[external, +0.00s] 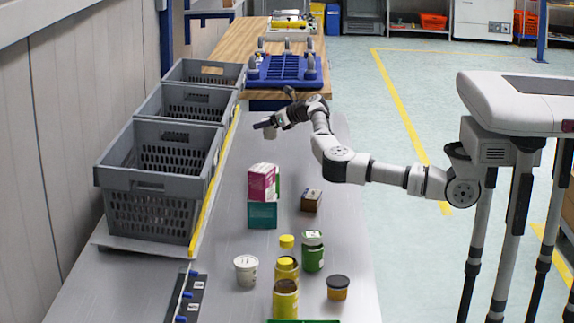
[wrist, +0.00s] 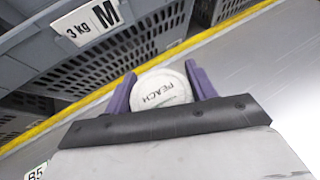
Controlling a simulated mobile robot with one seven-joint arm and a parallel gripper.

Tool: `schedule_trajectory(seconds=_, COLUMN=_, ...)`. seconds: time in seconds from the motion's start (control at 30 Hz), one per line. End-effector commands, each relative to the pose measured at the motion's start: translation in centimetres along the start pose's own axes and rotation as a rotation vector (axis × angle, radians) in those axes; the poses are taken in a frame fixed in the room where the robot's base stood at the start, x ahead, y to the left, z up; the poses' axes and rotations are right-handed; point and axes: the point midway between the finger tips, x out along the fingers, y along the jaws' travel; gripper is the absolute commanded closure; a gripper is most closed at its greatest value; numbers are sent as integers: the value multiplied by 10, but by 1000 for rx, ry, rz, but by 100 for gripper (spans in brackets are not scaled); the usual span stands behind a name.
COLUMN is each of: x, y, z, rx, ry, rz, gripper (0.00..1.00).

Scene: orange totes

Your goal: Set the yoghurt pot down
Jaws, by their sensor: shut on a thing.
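My gripper (external: 268,124) is over the far part of the grey bench, near the yellow edge strip. The pot (external: 270,133) shows small below the gripper in the external view. Its underside is hidden in the wrist view, and I cannot tell whether it touches the bench. A similar white pot (external: 246,271) stands at the near part of the bench.
Grey crates (external: 150,208) stand along the left behind the yellow strip (external: 214,185). Pink and teal boxes (external: 262,214), a brown box (external: 311,201), a green jar (external: 312,252) and yellow jars (external: 286,300) stand nearer. A blue rack (external: 284,70) is beyond. The bench around the gripper looks clear.

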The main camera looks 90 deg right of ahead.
Motion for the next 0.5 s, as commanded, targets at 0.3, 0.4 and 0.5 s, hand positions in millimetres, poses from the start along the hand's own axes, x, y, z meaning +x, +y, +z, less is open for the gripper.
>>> schedule_trajectory(seconds=0.3, x=21, y=0, z=-51, rx=-1, ry=0, rz=2, gripper=74)
schedule_trajectory(seconds=0.4, x=23, y=0, z=-57, rx=-1, ry=0, rz=2, gripper=74)
schedule_trajectory(seconds=0.5, x=27, y=0, z=-66, rx=0, ry=0, rz=1, gripper=74)
